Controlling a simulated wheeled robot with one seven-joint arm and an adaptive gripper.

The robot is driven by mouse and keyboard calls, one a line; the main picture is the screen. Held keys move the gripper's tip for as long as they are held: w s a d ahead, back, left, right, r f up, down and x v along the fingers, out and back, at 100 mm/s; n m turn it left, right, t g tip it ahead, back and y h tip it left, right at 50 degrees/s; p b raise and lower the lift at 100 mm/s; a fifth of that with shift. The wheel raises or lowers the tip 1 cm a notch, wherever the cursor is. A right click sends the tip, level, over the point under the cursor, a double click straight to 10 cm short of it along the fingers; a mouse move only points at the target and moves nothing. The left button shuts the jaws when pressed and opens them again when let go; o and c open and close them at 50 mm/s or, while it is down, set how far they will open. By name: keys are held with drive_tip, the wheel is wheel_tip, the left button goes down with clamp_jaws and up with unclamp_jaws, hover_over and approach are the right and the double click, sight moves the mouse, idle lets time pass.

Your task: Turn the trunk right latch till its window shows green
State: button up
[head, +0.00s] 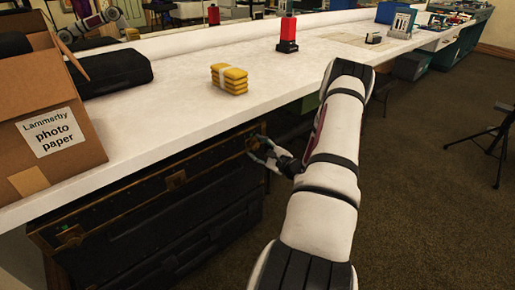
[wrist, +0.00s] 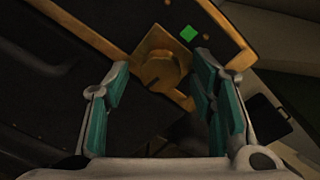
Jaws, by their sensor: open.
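The dark trunk (head: 130,207) with brass trim stands under the white counter. Its right latch (head: 251,143) is at the front's right end, partly behind my gripper in the head view. In the wrist view the right latch (wrist: 162,64) is a brass piece with a round middle. Beside it a small window (wrist: 188,33) shows green. My gripper (head: 264,151) is open in front of the latch. In the wrist view its teal finger pads (wrist: 161,75) stand to either side of the latch, with visible gaps and nothing held.
Two more brass latches, a middle one (head: 176,179) and a left one (head: 70,237), sit along the trunk front. A cardboard box (head: 45,105), a black case (head: 110,72), yellow bundles (head: 229,80) and a red item (head: 287,35) stand on the counter (head: 190,120). Carpet at right is mostly clear.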

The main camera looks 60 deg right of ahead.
drive_tip(key=v, duration=1.1)
drive_tip(key=shift+s, duration=0.3)
